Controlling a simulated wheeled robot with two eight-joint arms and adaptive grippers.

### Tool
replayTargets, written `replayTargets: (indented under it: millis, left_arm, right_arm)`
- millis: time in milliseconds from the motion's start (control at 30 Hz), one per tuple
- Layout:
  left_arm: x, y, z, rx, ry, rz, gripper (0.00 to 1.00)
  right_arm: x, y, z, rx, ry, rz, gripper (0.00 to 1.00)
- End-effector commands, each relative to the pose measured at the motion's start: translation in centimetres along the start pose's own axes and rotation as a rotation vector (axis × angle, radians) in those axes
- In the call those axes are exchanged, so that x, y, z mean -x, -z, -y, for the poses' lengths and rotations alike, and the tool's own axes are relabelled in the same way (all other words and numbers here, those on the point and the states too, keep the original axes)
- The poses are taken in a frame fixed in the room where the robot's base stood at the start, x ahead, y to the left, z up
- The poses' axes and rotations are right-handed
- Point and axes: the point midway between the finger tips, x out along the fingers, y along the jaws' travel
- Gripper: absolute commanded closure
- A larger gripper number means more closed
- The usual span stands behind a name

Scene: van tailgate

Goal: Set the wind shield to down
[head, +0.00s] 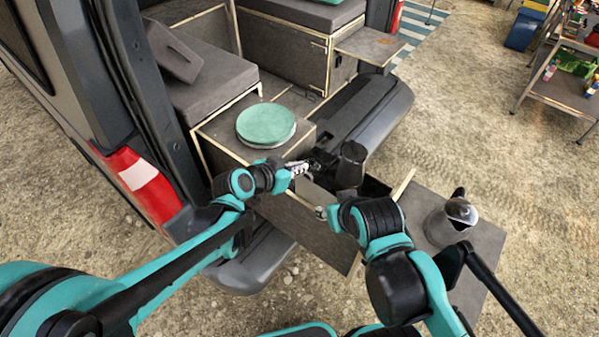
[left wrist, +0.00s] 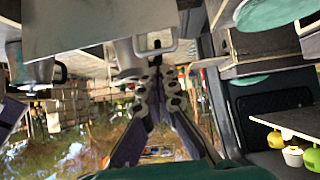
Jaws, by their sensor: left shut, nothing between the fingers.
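I cannot pick out the wind shield with certainty in either view. A grey upright panel with pale edges (head: 305,228) stands at the pulled-out unit behind the van, below my left gripper (head: 322,162). That gripper is shut and empty, beside a dark cylindrical vessel (head: 352,158). In the left wrist view the shut fingers (left wrist: 155,65) point at a metal handle on a greyish vessel (left wrist: 127,58); contact is unclear. A pale flat panel (left wrist: 95,25) fills the upper left there. My right arm reaches in below the vessel; its fingers are mostly hidden.
A metal kettle (head: 460,212) stands on the side table (head: 483,243) at right. A round green-topped item (head: 266,124) sits on the van cabinet. The van's bumper (head: 250,268) and red tail light (head: 150,185) flank my left arm. Open gravel lies right.

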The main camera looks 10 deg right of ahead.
Motion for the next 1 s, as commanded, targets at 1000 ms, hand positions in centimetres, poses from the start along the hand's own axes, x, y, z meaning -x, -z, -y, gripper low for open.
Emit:
replayTargets:
  millis: [1000]
  left_arm:
    - [-4.8,-6.7,0.2,0.000,0.000,0.000,1.00]
  right_arm:
    - [-5.1,-3.7,0.0,0.000,0.000,0.000,0.60]
